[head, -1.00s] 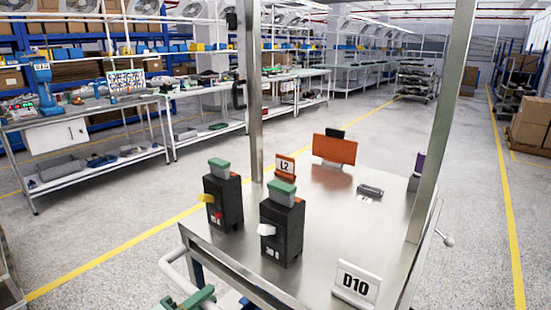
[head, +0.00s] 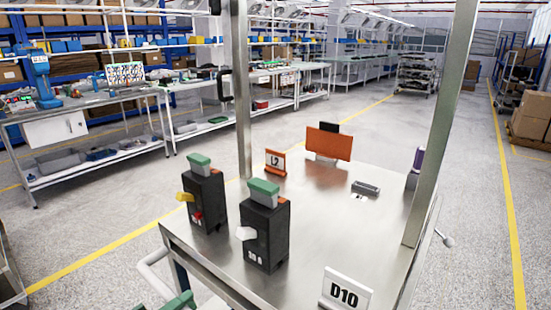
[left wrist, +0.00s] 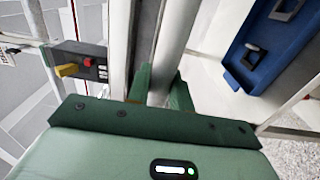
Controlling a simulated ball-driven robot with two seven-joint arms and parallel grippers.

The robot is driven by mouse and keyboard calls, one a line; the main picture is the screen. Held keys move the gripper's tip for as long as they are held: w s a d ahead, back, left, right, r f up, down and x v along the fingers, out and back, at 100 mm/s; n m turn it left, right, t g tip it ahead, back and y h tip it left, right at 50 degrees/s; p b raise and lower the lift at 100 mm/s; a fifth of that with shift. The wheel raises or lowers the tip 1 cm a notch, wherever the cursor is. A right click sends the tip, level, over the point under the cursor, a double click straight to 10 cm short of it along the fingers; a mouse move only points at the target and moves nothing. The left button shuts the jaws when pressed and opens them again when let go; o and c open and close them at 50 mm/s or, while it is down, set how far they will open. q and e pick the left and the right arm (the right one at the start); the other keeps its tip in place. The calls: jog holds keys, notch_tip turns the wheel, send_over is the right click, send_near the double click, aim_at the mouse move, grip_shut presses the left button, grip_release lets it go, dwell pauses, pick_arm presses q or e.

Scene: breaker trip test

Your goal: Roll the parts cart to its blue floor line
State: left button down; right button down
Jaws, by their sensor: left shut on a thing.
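The parts cart (head: 318,225) is a steel-topped cart with tall metal posts. In the head view it fills the middle and lower right. Its white tubular handle (head: 150,268) shows at the lower left, partly out of frame. My left gripper (head: 180,301), green, is at that handle, cut off by the bottom edge. In the left wrist view its green fingers (left wrist: 160,92) stand on either side of a pale bar (left wrist: 168,50), shut on it. My right gripper is not in view. No blue floor line shows.
Two black breakers (head: 205,200) (head: 265,232), an L2 sign (head: 275,162), an orange panel (head: 328,144) and a D10 sign (head: 345,291) stand on the cart. Workbenches (head: 85,110) line the left. Yellow floor lines (head: 508,190) run along both sides. Grey floor beyond the cart is open.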

pick_arm(q)
jog(key=b+v, duration=0.1)
jog(key=v, duration=0.1)
jog(key=shift+s+a+f, duration=0.15)
jog(key=shift+s+a, duration=0.1)
jog(key=shift+s, duration=0.05)
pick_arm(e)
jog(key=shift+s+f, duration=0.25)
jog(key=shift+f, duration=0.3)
pick_arm(q)
jog(key=c, duration=1.2)
grip_release()
jog(key=shift+w, duration=0.15)
jog(key=shift+o, duration=0.2)
jog(key=b+v, duration=0.2)
jog(key=v, duration=1.4)
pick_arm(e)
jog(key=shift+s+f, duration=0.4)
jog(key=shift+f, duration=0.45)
